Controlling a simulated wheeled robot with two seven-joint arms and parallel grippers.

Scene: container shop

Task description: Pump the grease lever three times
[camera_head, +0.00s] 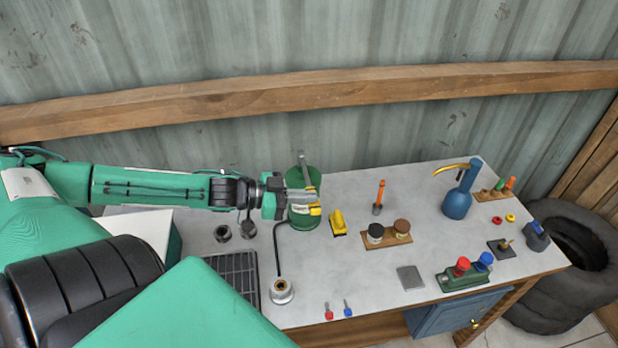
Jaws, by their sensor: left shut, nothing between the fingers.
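A green grease pump (307,221) stands on the bench, partly hidden behind my left gripper. Its grey lever (303,168) sticks up above the body, nearly upright and leaning slightly. A dark hose runs from the pump down to a round metal fitting (281,291) near the bench's front edge. My left gripper (312,203) is shut and empty, in front of the pump's upper part and just below the lever's upper end. Whether its fingers touch the lever or the pump I cannot tell. My right gripper is not in view.
The grey bench (370,280) holds a yellow block (338,222), an orange-handled tool (379,197), two jars on a wooden stand (390,240), a blue oil can (458,200) and a red-and-blue button block (466,273). A black grid tray (235,274) lies left. Tyres (575,250) stand right.

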